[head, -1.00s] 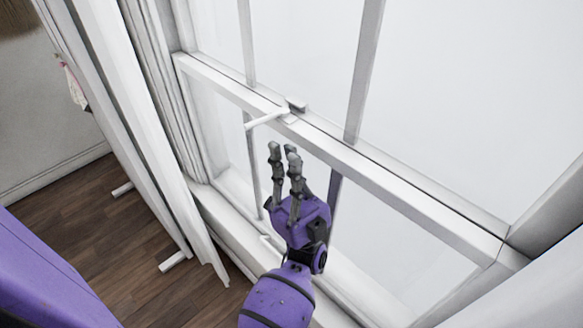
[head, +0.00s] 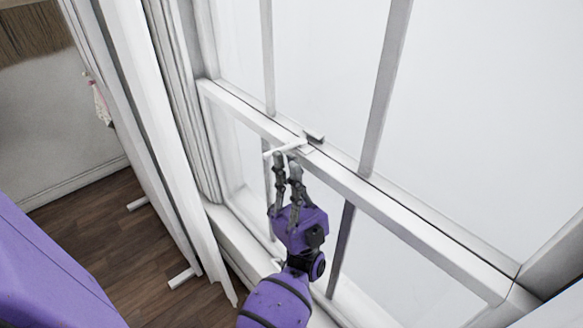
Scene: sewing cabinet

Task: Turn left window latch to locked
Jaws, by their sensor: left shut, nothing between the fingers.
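The white window latch (head: 285,148) sits on the meeting rail of the sash window, with its lever sticking out to the left toward the room. Its small base and catch (head: 314,137) are on the rail at the lever's right end. My left gripper (head: 287,160) is shut and empty, pointing up the picture. Its fingertips are just below the lever, very close to it; I cannot tell whether they touch. My right gripper is not in view.
The window's meeting rail (head: 400,225) runs down to the right. A white curtain (head: 165,130) hangs on the left, beside the frame. The wooden floor (head: 105,235) shows at lower left. A small pinkish item (head: 102,104) hangs by the far wall.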

